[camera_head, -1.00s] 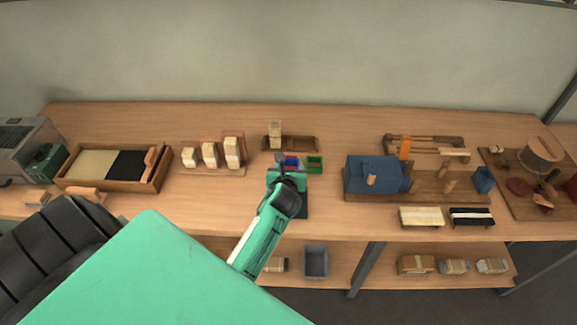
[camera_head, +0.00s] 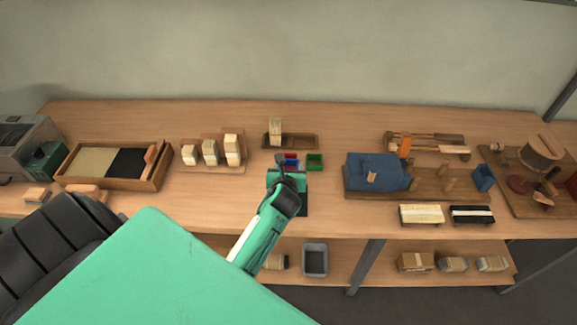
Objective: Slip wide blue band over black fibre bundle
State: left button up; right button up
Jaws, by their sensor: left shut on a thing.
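My left gripper (camera_head: 281,161) reaches in from the lower left and points down at the small bins in the middle of the bench. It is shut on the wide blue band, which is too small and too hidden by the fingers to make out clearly. A small red bin (camera_head: 292,156) with some blue in it is right beside the fingertips. A black fibre bundle (camera_head: 472,210) lies across a wooden rest at the right front, next to a pale bundle (camera_head: 421,210). More black fibre (camera_head: 127,163) lies in the left wooden tray. My right gripper is out of view.
A green bin (camera_head: 315,161) stands right of the red one. Pale bundles (camera_head: 232,150) stand on a stepped stand at left. A blue-covered wooden fixture (camera_head: 374,170) with pegs is at right. The bench front (camera_head: 325,222) is clear between.

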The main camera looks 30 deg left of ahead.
pick_arm(q)
jog(key=shift+f+b, duration=0.4)
jog(key=shift+f, duration=0.85)
jog(key=shift+p, duration=0.45)
jog(key=shift+f, duration=0.15)
dwell(0.4)
jog(key=shift+f+b, duration=0.35)
jog(key=shift+f, duration=0.15)
jog(key=shift+f+b, duration=0.6)
jog(key=shift+f, duration=0.65)
jog(key=shift+f, duration=0.2)
jog(key=o, duration=1.4)
jog(key=shift+o, duration=0.2)
